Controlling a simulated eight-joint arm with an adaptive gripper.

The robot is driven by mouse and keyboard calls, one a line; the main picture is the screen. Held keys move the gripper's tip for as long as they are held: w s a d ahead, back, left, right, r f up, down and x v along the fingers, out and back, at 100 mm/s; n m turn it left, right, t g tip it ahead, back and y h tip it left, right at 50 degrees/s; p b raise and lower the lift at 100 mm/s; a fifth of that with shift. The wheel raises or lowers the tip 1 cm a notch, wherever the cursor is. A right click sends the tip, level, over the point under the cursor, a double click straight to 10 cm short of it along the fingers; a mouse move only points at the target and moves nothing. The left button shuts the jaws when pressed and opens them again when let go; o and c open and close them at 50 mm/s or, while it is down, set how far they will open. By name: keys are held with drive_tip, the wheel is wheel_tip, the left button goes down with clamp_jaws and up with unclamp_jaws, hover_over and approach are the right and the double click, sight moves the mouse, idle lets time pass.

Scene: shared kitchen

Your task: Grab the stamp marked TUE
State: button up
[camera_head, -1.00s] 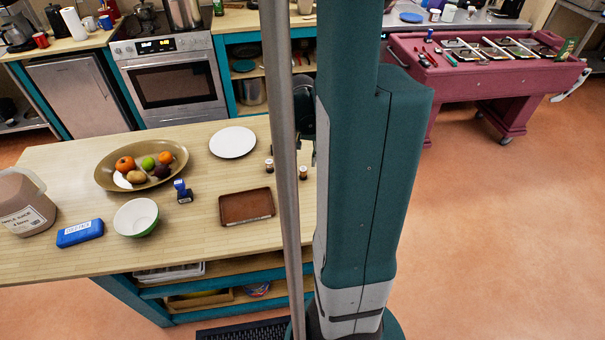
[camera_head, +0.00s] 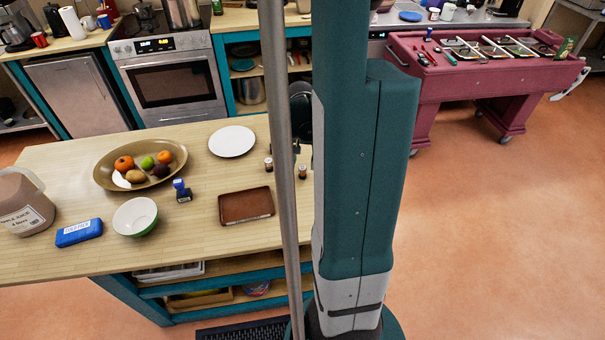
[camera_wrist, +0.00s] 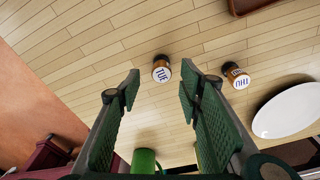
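The stamp marked TUE (camera_wrist: 162,72) stands on the table in the wrist view, with a white top and a brown body. It lies just beyond the fingertips, close to the line between them. In the head view it appears to be the right one of two small stamps (camera_head: 302,172). My gripper (camera_wrist: 160,88) is open, with its two green fingers apart and nothing between the tips. In the head view my arm and the pole hide most of the gripper.
A second stamp (camera_wrist: 236,76), seemingly marked THU, stands right of TUE, near the white plate (camera_wrist: 287,108). The table's edge runs left of TUE in the wrist view.

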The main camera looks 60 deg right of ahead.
sight(302, 168)
drive_tip(key=shift+f, duration=0.1)
drive_tip(key=shift+w+d+f, duration=0.1)
drive_tip(key=shift+f, duration=1.2)
drive_tip(key=shift+w+d+f, duration=0.1)
drive_tip(key=shift+f, duration=1.15)
drive_tip(key=shift+c, duration=0.2)
drive_tip(key=c, duration=1)
